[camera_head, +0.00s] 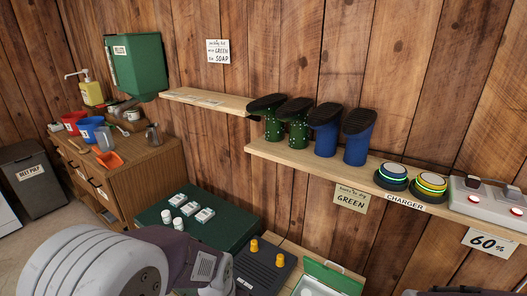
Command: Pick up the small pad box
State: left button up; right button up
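Several small white items stand on the dark green chest top (150,219). Among them are small white boxes with dark print (204,215) and white capped bottles (178,199). The print is too small to read, so I cannot tell which one is the small pad box. My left arm comes in large across the bottom left, in front of the chest's near side, and its gripper is out of view. Only a sliver of what looks like my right arm shows at the bottom edge, and its gripper is out of view.
A dark tray with yellow pegs (264,262) and an open green box (330,278) lie right of the chest. A wall shelf (290,155) above holds boots (325,130) and round chargers (427,184). A wooden cabinet (140,165) with cups stands left.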

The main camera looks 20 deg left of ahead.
aim_at(205, 215)
jog(key=u, duration=1.25)
